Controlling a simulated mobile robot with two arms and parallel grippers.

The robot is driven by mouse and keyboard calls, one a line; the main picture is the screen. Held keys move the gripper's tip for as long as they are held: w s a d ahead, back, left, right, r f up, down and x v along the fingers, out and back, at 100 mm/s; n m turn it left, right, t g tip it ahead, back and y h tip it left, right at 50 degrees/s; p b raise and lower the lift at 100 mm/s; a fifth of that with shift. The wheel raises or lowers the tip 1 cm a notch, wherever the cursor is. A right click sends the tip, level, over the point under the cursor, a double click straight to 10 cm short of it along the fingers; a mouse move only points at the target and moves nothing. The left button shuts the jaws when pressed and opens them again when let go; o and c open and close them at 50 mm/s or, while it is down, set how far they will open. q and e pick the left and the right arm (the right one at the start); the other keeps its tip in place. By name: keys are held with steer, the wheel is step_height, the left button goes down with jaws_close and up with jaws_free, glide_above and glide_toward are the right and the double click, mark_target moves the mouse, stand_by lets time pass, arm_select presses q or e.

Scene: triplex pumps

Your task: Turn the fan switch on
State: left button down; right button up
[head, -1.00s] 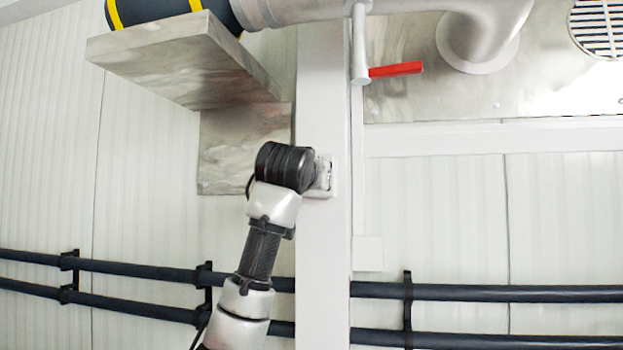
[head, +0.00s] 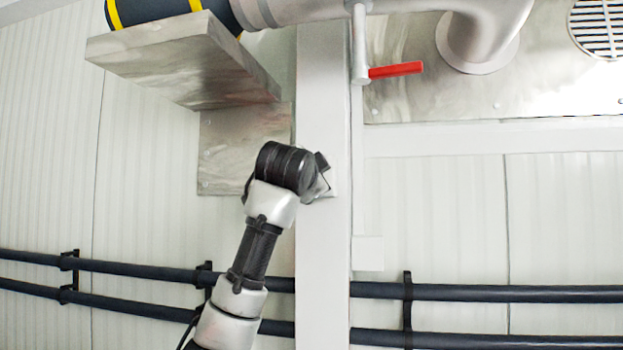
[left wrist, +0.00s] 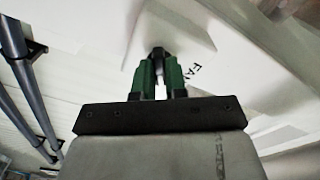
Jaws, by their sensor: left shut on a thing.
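The fan switch's white plate (head: 333,184) is on the white post, mostly hidden behind my left wrist and gripper in the head view. In the left wrist view, the pale plate (left wrist: 187,38) appears tilted, with dark letters reading like "FAN" (left wrist: 195,71) beside the fingers. My left gripper (left wrist: 158,62) has green fingers, shut on the small dark switch knob (left wrist: 158,51). In the head view, part of my left gripper (head: 321,167) shows at an angle beside the black wrist joint. The knob itself is hidden there. My right gripper is not in view.
The white post (head: 322,250) runs vertically behind my arm. Dark horizontal pipes (head: 450,293) cross the wall below. A metal bracket (head: 190,65) juts out at upper left, and a red-handled valve (head: 396,70) hangs at upper right.

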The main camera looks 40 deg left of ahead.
arm_select(q)
steer(key=m, duration=0.6)
steer(key=shift+m, duration=0.3)
stand_by(0.4)
steer(key=c, duration=1.2)
jaws_free()
steer(key=shift+o, duration=0.2)
steer(key=b+v, duration=0.5)
steer(key=v, duration=0.5)
steer(key=shift+s+d+b, duration=0.2)
steer(key=shift+s+b, duration=0.1)
steer(key=shift+s, duration=0.05)
